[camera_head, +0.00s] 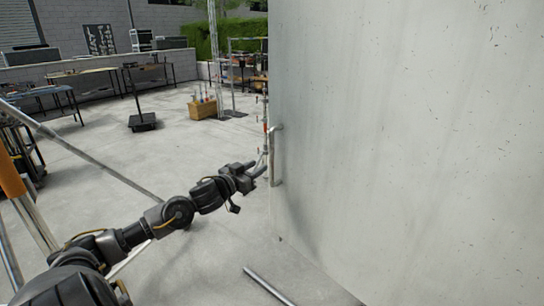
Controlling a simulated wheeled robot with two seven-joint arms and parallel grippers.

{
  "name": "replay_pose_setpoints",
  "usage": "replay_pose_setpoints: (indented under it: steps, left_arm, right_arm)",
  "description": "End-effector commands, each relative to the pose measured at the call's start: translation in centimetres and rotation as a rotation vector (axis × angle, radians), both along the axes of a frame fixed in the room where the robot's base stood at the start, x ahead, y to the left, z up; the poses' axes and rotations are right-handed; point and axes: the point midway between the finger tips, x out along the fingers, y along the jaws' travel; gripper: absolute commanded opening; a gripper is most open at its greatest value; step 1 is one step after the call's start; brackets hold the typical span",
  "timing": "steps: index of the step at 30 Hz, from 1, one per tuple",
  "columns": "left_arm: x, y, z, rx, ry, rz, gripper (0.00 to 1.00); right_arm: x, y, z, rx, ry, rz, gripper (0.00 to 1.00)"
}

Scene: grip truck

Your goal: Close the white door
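The white door (410,150) is a large, pale, scuffed panel that fills the right half of the view. A metal bar handle (276,158) stands upright near its left edge. My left gripper (262,170) reaches from the lower left, with its fingers beside the lower part of the handle. I cannot tell whether the fingers touch the handle, or whether they are open or shut. My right gripper does not show.
A wooden crate (202,107) stands on the concrete floor (120,165) behind. Workbenches (150,78) line the grey wall at the back left. A metal pole (268,286) lies low in front of the door. The middle floor is mostly clear.

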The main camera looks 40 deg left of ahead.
Motion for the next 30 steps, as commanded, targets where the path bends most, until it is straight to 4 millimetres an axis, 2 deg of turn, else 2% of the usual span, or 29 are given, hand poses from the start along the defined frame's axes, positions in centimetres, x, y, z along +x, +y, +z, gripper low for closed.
replay_pose_setpoints:
  steps: [4,15,21,30]
  left_arm:
    - [2.2,0.2,0.5,-0.003,-0.004,0.003,0.34]
    - [7.9,0.3,0.4,-0.001,-0.002,0.002,0.34]
    - [9.3,0.4,0.1,0.001,0.0,0.002,0.34]
    - [9.4,0.4,0.0,0.002,0.0,0.001,0.34]
  right_arm:
    - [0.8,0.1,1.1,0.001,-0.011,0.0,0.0]
    - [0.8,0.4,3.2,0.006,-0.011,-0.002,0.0]
    - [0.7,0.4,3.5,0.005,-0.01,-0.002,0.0]
    - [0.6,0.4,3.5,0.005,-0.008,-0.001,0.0]
